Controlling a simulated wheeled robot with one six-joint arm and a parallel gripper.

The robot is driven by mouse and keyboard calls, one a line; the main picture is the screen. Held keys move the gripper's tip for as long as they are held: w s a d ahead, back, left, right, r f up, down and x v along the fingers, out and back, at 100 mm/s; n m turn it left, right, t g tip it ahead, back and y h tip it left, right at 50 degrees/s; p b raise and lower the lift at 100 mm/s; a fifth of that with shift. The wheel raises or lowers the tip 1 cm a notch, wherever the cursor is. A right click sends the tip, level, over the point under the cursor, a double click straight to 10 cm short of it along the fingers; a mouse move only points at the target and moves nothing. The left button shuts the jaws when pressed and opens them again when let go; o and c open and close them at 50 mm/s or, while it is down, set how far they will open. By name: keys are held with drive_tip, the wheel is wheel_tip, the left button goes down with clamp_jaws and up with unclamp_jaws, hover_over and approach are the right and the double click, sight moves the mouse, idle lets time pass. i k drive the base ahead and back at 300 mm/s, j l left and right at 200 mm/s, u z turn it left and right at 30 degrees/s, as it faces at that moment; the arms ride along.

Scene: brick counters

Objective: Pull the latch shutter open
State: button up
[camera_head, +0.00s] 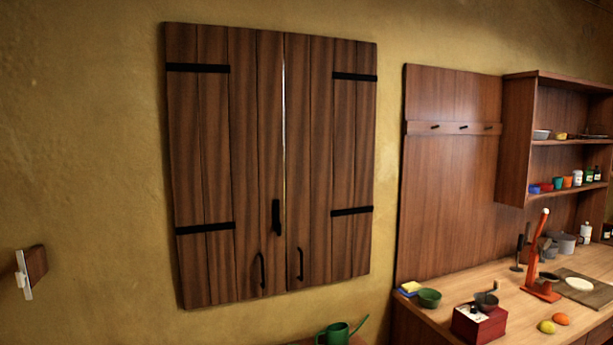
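A dark wooden shutter with two plank leaves hangs on the yellow wall in the camera_head view. The left leaf (215,150) and right leaf (318,140) each carry two black strap hinges. A black latch bar (276,217) stands upright on the left leaf, near the middle seam, and does not visibly cross onto the right leaf. Below it are a left handle (262,270) and a right handle (300,264), both black. A thin bright gap shows along the upper seam; the leaves look almost closed. My gripper is not in view.
A green watering can (340,332) stands below the shutter. At right, a wooden counter (475,283) holds a red grinder (478,324), a green bowl (429,298) and fruit. A wall shelf (540,143) is above it. A small wood-and-white fixture (34,266) is at left.

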sight(225, 86)
drive_tip(key=u, duration=0.65)
drive_tip(key=i+u, duration=0.15)
drive_tip(key=i, duration=1.05)
